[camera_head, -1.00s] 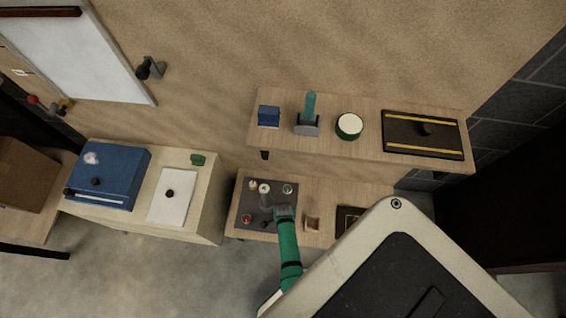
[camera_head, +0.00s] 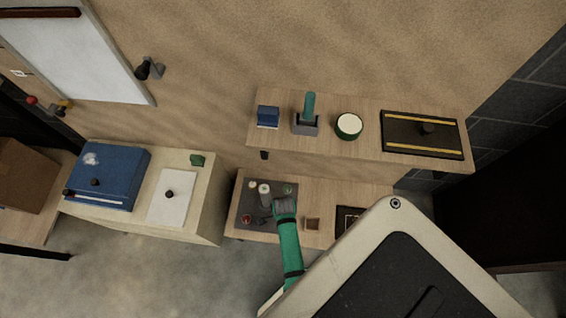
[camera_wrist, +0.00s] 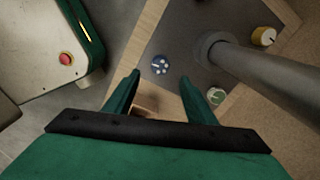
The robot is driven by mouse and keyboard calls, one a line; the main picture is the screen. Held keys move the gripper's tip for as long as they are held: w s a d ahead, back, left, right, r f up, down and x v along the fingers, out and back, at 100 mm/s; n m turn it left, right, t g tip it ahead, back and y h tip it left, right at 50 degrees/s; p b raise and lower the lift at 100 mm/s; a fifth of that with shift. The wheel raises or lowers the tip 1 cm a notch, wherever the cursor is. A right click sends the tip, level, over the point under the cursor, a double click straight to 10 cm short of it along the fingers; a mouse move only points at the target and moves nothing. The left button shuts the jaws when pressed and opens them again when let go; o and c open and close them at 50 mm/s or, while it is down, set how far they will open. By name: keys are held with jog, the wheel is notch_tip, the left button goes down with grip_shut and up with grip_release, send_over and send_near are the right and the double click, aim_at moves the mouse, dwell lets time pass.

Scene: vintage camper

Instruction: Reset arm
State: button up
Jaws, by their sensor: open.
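My gripper (camera_wrist: 160,92) is open in the wrist view, its two green fingers apart with nothing between them but the table below. In the head view my green arm reaches up to the lower table, and my gripper (camera_head: 268,208) is over the right part of a dark grey mat (camera_head: 248,222). The fingertips are too small to make out there. A grey upright cylinder (camera_head: 264,190) stands on the mat close to my gripper; in the wrist view it shows as a thick grey post (camera_wrist: 265,75) to the right of the fingers, apart from them.
A red knob (camera_head: 247,219) and a green-marked dial (camera_head: 287,188) are on the mat. A small brown box (camera_head: 312,224) sits to its right. A shelf (camera_head: 360,155) with several items overhangs behind. A blue case (camera_head: 110,178) stands on the left cabinet.

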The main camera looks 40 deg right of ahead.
jog(key=shift+r, duration=0.9)
jog(key=shift+s, duration=0.1)
